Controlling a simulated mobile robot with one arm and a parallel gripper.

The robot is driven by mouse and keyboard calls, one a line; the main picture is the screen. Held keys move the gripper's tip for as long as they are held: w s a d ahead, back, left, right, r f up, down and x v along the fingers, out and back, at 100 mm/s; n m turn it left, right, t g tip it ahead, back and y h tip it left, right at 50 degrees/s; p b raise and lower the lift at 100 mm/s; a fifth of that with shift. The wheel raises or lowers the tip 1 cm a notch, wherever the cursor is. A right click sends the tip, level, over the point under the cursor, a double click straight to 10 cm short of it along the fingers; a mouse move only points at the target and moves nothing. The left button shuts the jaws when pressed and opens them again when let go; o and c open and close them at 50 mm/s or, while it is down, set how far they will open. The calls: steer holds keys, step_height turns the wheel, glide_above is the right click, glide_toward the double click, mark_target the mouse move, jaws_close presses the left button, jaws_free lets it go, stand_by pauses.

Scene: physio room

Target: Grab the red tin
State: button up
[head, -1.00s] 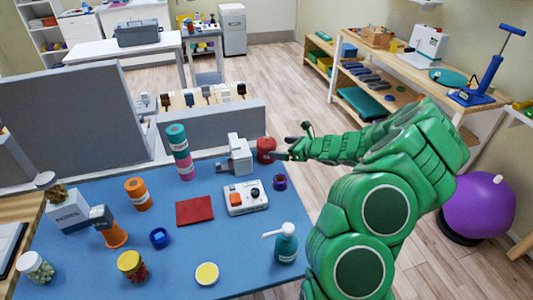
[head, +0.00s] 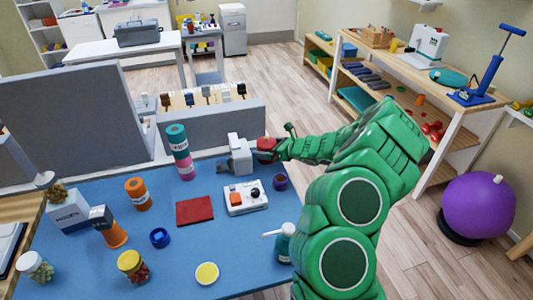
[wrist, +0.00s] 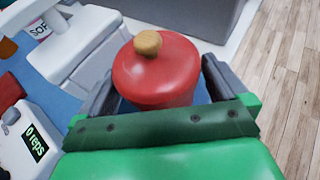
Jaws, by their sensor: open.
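The red tin (wrist: 155,78) fills the middle of the wrist view, with a round tan knob on its red lid. It also shows in the head view (head: 265,144), at the far right edge of the blue table (head: 200,262). My gripper (head: 277,147) has reached the tin from the right. In the wrist view my gripper (wrist: 158,82) is open, with one dark finger on each side of the tin. I cannot tell whether either finger touches it. The tin's lower part is hidden.
A white-grey device (head: 240,155) stands close left of the tin. A white box with a display (head: 246,197) and a dark purple ring (head: 280,182) are nearer. A grey partition (head: 230,128) stands behind.

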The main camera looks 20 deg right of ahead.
steer(key=shift+w+a+f, duration=0.25)
steer(key=shift+w+a, duration=0.1)
steer(key=shift+c, duration=0.2)
steer(key=c, duration=1.2)
steer(key=shift+r, duration=0.15)
steer(key=shift+c, duration=0.2)
